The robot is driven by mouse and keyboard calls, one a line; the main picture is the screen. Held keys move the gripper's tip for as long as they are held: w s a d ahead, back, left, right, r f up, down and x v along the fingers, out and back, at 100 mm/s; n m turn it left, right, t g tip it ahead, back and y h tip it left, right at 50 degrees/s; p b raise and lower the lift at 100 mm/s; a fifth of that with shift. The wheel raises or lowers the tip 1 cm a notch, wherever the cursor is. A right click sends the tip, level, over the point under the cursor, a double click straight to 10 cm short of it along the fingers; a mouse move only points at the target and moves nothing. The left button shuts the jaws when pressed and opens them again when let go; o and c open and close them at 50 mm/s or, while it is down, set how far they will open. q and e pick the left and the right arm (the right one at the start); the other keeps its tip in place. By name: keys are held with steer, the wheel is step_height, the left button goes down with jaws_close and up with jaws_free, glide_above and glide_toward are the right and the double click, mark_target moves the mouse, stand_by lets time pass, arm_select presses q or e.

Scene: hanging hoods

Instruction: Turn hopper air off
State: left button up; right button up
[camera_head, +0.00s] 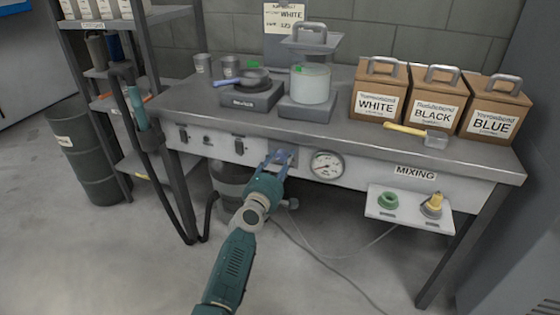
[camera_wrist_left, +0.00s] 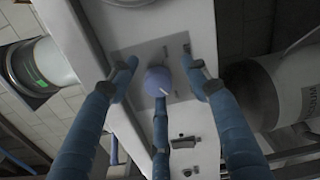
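A round blue-purple knob (camera_wrist_left: 158,82) with a small white pointer mark sits on a grey plate (camera_wrist_left: 150,52) on the bench's front panel. My left gripper (camera_head: 280,158) is at this panel, left of the round pressure gauge (camera_head: 327,165). In the left wrist view its blue fingers (camera_wrist_left: 163,88) are spread around the knob, with gaps at left and right. A lower finger lies close under the knob; whether it touches, I cannot tell. In the head view the gripper mostly hides the knob. I cannot read any hopper air label. My right gripper is not in view.
The workbench (camera_head: 460,160) carries a hot plate with a pan (camera_head: 252,92), a scale with a pot (camera_head: 310,83) and boxes marked WHITE, BLACK and BLUE. Switches (camera_head: 239,146) sit left on the panel. A small shelf (camera_head: 405,207) juts out at right. A hose (camera_head: 130,110) hangs left.

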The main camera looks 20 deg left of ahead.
arm_select(q)
steer(key=shift+a+r, duration=0.15)
steer(key=shift+a, duration=0.05)
steer(key=s, duration=1.2)
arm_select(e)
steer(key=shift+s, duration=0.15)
arm_select(q)
steer(key=shift+a, duration=0.1)
